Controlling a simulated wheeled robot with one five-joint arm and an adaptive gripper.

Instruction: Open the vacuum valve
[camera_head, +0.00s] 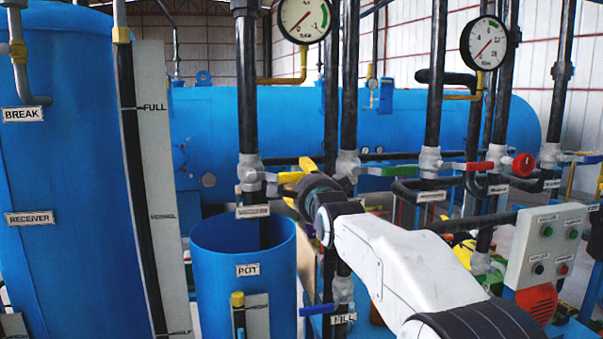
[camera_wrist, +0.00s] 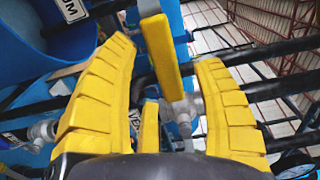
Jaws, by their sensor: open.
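The likely vacuum valve is the grey valve (camera_head: 250,172) on a black vertical pipe above the blue pot. A small label (camera_head: 252,211) below it is too small to read; a label ending in "UM" (camera_wrist: 70,9) shows in the wrist view. A yellow lever handle (camera_head: 290,177) points right from this valve. My gripper (camera_head: 299,181) is at the handle, partly hidden by my wrist. In the wrist view the handle (camera_wrist: 160,55) lies between the two spread yellow fingers of my gripper (camera_wrist: 166,52), with gaps visible on both sides.
Valves with green (camera_head: 393,170) and red (camera_head: 472,166) levers stand to the right. The blue pot (camera_head: 243,245) is below, the receiver tank (camera_head: 70,150) at left. Two gauges (camera_head: 304,17) (camera_head: 484,43) hang above. A control box (camera_head: 548,243) is at right. Vertical pipes crowd the space.

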